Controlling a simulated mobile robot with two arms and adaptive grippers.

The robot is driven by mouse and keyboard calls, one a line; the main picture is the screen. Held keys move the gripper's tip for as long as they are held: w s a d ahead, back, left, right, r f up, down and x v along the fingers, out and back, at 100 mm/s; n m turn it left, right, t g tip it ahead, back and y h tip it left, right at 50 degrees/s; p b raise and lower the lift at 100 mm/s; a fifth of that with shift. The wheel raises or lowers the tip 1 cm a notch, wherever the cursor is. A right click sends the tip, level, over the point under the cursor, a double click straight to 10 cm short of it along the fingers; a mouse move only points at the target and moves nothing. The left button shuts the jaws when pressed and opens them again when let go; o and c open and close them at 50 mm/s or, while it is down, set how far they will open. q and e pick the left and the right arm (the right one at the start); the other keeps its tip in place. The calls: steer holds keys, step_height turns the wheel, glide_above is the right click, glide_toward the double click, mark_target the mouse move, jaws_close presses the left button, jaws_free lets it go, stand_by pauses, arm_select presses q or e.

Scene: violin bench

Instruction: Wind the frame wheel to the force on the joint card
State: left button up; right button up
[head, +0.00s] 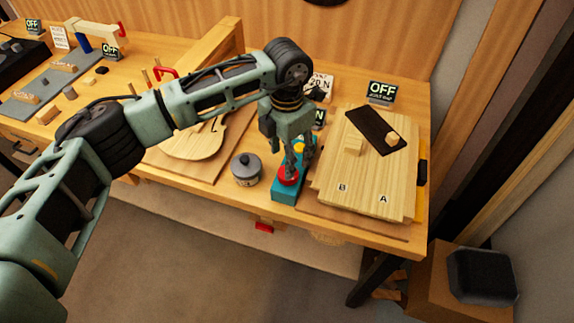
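The frame is a teal block (289,191) at the bench's front edge, with a red wheel (288,179) on top. My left gripper (292,170) points down over it, with its fingertips at or just above the red wheel. I cannot tell whether the fingers grip it. A white card (321,82) behind my wrist reads "20 N", its left part hidden by my arm. A dark display (319,118) behind the gripper shows an "N"; its number is hidden. My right gripper is not in view.
A lidded grey pot (246,168) stands left of the teal block, near a violin plate (194,139).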

arm_select(q)
steer(key=shift+f+p, duration=0.65)
steer(key=shift+f, duration=2.15)
steer(key=c, duration=1.1)
